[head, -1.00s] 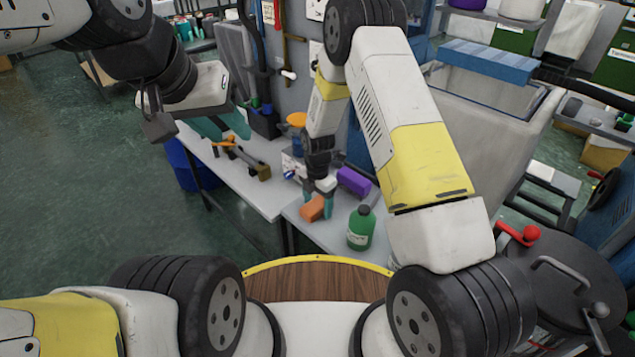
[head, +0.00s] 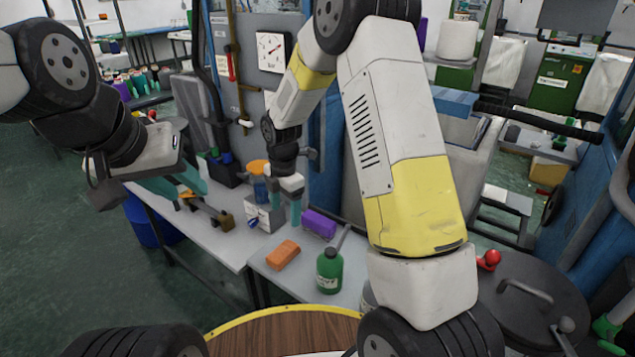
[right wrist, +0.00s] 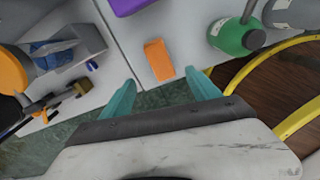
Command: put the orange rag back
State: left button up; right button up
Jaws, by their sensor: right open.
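The orange rag (head: 283,255), a folded block shape, lies on the light grey table in the head view. It also shows in the right wrist view (right wrist: 158,60), ahead of the fingertips and roughly between their lines. My right gripper (head: 289,209) is open and empty, above and apart from the rag; its teal fingers show in the right wrist view (right wrist: 161,92) with a wide gap. My left gripper (head: 180,182) hangs at the left over the other grey table, its teal fingers apart with nothing seen between them.
A purple block (head: 320,224) and a green bottle (head: 329,271) stand close to the rag. An orange-lidded container (head: 258,180) and a grey box (head: 265,215) stand at the left behind. A round wooden top with yellow rim (head: 290,333) is in front.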

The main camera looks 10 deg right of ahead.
jog(key=s+d+r+m+t, duration=0.1)
jog(key=s+d+r+m, duration=0.25)
jog(key=r, duration=0.35)
jog(key=s+d+r+m+t+y, duration=0.1)
jog(key=s+d+r+m, duration=0.15)
jog(key=r+m, duration=0.3)
jog(key=s+d+r+m+t, duration=0.1)
jog(key=s+d+r+m, duration=0.25)
jog(key=r, duration=0.35)
jog(key=s+d+r+m+t, duration=0.1)
jog(key=s+r+m, duration=0.2)
jog(key=s+m, duration=0.3)
jog(key=s+d+r+m+t+y, duration=0.1)
jog(key=s+d+r+m, duration=0.1)
jog(key=s+m, duration=0.3)
jog(key=s+r, duration=0.1)
jog(key=s, duration=0.2)
jog(key=shift+s+d+m+t, duration=0.15)
jog(key=shift+s+m+t, duration=0.05)
jog(key=shift+m+t, duration=0.2)
jog(key=shift+r, duration=0.1)
